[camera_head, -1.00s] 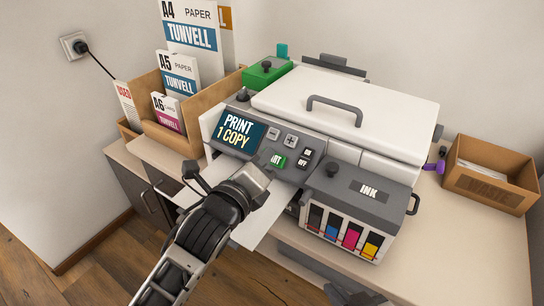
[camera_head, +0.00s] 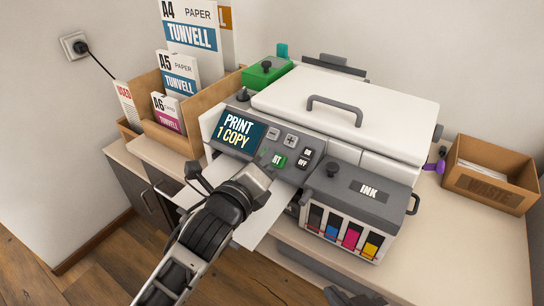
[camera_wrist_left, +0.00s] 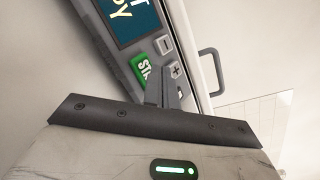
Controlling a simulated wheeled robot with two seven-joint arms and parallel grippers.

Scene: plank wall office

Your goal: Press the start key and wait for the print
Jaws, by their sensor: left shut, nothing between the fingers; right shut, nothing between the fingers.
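The printer (camera_head: 345,105) stands on the counter with its lid down. Its display (camera_head: 238,131) reads "PRINT 1 COPY". The green start key (camera_head: 278,161) is on the sloping grey panel, partly hidden by my left gripper (camera_head: 266,172). That gripper is shut and empty, with its tips close to the key's lower left side. In the left wrist view the start key (camera_wrist_left: 139,70) shows beside the shut fingertips (camera_wrist_left: 161,72); I cannot tell whether they touch it. My right gripper (camera_head: 350,297) is only partly in view at the bottom edge, shut.
Plus and minus keys and an ON/OFF switch (camera_head: 305,157) sit near the start key. An ink unit (camera_head: 365,195) is at the right of the panel. A white sheet or tray (camera_head: 252,228) lies under my left arm. Paper box (camera_head: 170,135) left, waste box (camera_head: 490,185) right.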

